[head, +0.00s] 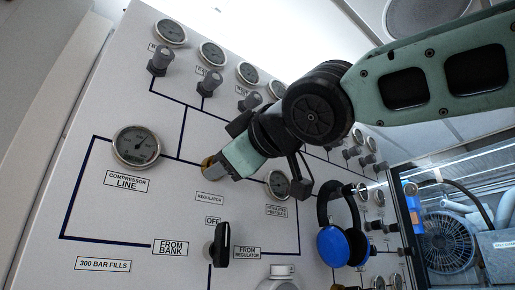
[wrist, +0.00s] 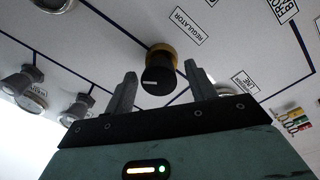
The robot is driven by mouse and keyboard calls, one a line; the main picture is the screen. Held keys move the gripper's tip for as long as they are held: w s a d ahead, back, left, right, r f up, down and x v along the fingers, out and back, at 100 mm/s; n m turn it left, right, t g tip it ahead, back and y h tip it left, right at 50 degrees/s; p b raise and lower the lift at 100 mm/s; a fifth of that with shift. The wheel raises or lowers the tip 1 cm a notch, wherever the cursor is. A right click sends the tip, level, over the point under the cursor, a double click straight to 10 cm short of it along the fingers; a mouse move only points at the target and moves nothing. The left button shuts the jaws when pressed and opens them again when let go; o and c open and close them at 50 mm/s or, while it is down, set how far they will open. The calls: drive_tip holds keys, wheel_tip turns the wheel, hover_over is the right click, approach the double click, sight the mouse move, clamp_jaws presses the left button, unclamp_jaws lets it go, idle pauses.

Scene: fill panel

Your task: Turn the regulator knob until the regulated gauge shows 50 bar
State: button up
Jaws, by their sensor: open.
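The regulator knob is a black cylinder with a brass collar. In the wrist view the knob (wrist: 157,78) lies between the two fingers, with a visible gap on each side. In the head view only a bit of its brass collar (head: 207,164) shows beside my gripper (head: 222,163), which hides the rest. My gripper (wrist: 160,70) is open, with its fingertips on either side of the knob in the picture. The regulated pressure gauge (head: 278,184) sits right of the gripper in the head view, partly covered by my arm; its needle is too small to read.
The compressor line gauge (head: 136,147) is on the left. A black selector handle (head: 221,245) stands out below the regulator. Blue headphones (head: 334,245) hang at the right. Several small gauges and grey knobs line the panel's top.

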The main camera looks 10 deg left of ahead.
drive_tip(key=b+v, duration=0.9)
drive_tip(key=v, duration=0.7)
drive_tip(key=shift+s+d+f, duration=0.15)
drive_tip(key=shift+s+d, duration=0.1)
drive_tip(key=shift+o, duration=0.2)
idle(1.4)
